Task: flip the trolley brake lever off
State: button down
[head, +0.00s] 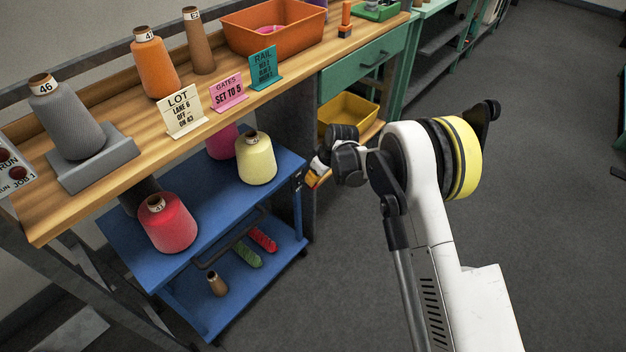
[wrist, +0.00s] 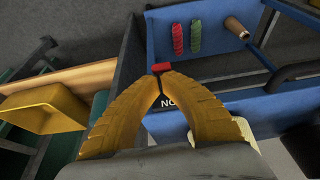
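The blue trolley (head: 272,270) stands under the wooden bench; its blue frame also fills the right of the wrist view (wrist: 230,103). My gripper (head: 312,178) is beside the trolley's right end in the head view. In the wrist view its yellow fingers (wrist: 160,76) are shut, tips together. A small red block (wrist: 161,67), which looks like the brake lever's end, shows right at the fingertips. I cannot tell whether it is touched or held. The lever's shaft is hidden by the fingers. Part of a label reading "NO" shows between the fingers.
The trolley carries a red cone (head: 167,222), a cream cone (head: 256,158), and red (head: 262,240) and green (head: 246,254) yarn below. A LOT card (head: 184,111) reads "Lane 6 off – on 43". A yellow bin (head: 347,112) sits nearby. The floor at right is clear.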

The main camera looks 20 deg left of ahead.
aim_at(317, 187)
jog(key=shift+d+f, duration=0.15)
jog(key=shift+f, duration=0.1)
jog(key=shift+s+d+f+b, duration=0.2)
jog(key=shift+d+f+b, duration=0.2)
jog(key=shift+f+b, duration=0.2)
jog(key=shift+s+d+f+b, duration=0.1)
jog(key=shift+d+f+b, duration=0.1)
jog(key=shift+f, duration=0.25)
jog(key=shift+s+d+f+b, duration=0.1)
jog(key=shift+f+b, duration=0.1)
jog(key=shift+f, duration=0.25)
jog(key=shift+r, duration=0.1)
jog(key=shift+r+p, duration=0.3)
jog(key=shift+r, duration=0.4)
